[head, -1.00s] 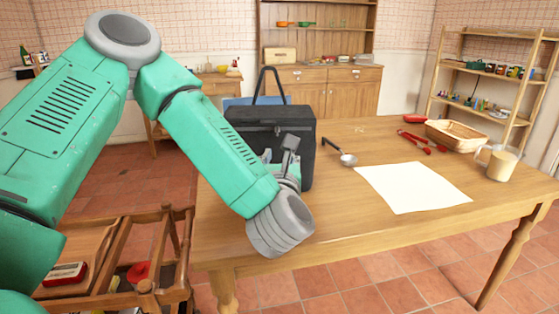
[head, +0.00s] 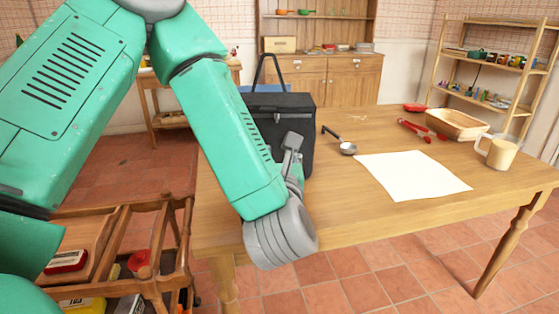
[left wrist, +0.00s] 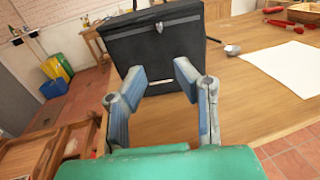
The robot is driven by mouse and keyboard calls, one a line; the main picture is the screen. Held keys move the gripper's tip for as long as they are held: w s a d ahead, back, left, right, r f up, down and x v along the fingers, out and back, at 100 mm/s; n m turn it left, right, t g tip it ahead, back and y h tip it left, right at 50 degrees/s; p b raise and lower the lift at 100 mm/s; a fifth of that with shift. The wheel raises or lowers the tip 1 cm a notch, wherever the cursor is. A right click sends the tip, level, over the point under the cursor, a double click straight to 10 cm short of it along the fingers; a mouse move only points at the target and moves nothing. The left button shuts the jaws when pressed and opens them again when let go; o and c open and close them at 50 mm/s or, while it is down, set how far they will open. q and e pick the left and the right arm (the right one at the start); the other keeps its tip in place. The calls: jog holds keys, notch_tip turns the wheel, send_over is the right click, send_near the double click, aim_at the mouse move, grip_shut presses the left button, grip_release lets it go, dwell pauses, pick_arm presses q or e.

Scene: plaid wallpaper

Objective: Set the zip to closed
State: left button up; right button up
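A black box-shaped bag (head: 292,108) with a raised strap stands on the wooden table (head: 400,225), and my left arm covers part of its front. In the left wrist view the bag (left wrist: 160,52) shows its front, with a small metal-grey tab (left wrist: 159,27) near the top edge. I cannot tell how far the zip is closed. My left gripper (left wrist: 161,76) is open and empty, its two blue-grey fingers apart and pointing at the lower front of the bag. In the head view only part of this gripper (head: 292,145) shows. My right gripper is not in view.
A wooden cart (head: 150,280) stands at the lower left. The table's front right is clear.

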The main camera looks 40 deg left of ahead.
pick_arm(q)
jog(key=shift+v, duration=1.35)
jog(key=shift+w+a+f, duration=0.1)
jog(key=p, duration=0.3)
send_near(277, 122)
jog(key=x, duration=1.1)
jog(key=shift+a+f, duration=0.15)
jog(key=shift+f, duration=0.05)
jog(key=shift+w, duration=0.1)
jog(key=shift+r, duration=0.1)
